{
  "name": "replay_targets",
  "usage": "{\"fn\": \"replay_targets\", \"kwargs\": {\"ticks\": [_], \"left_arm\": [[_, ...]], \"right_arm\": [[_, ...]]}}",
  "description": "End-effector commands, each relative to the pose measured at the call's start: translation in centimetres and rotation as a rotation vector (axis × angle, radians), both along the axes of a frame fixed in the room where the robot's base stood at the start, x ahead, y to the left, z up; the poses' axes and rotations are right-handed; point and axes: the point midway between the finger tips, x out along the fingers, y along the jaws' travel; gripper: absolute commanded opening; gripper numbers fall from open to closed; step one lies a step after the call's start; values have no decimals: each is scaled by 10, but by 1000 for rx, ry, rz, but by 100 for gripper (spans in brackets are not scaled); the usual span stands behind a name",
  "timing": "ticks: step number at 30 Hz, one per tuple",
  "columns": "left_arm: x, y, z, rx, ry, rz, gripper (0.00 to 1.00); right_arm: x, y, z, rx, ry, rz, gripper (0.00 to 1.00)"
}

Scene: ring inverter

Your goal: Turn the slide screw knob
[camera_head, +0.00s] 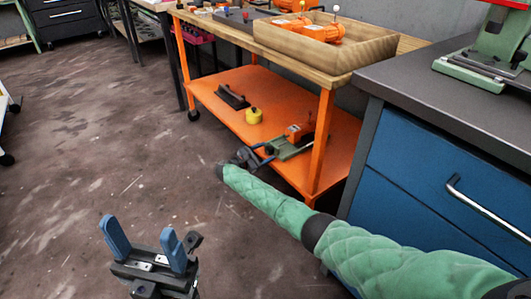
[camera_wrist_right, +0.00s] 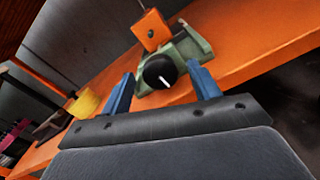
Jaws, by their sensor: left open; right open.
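The slide screw knob (camera_wrist_right: 158,71) is a round black knob with a white line, on the front of a green device (camera_wrist_right: 185,48) with an orange block. In the head view the green device (camera_head: 292,146) sits on the orange lower shelf, and its knob is hidden or too small to make out. My right gripper (camera_head: 266,156) is at the shelf's front edge. In the right wrist view its open blue fingers lie either side of the knob; contact cannot be told. My left gripper (camera_head: 140,234) is open and empty above the floor.
A yellow round object (camera_head: 254,116) and a black-handled tool (camera_head: 232,96) lie on the orange shelf (camera_head: 225,112). An orange table leg (camera_head: 321,145) stands just right of the device. A blue drawer cabinet (camera_head: 430,190) is at the right.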

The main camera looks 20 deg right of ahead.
Motion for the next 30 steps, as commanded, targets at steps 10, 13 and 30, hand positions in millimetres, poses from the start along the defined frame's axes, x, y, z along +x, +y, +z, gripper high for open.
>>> {"fn": "replay_targets", "kwargs": {"ticks": [10, 13, 30], "left_arm": [[-1, 4, 19, -28, -8, -7, 62], [-2, 5, 22, -37, -14, -10, 62], [-2, 6, 23, -42, -14, -12, 62]], "right_arm": [[-17, 46, 2, 1, 3, 1, 62], [-21, 59, 1, 1, 2, 2, 62], [-21, 81, -7, 66, -18, 70, 62]]}}
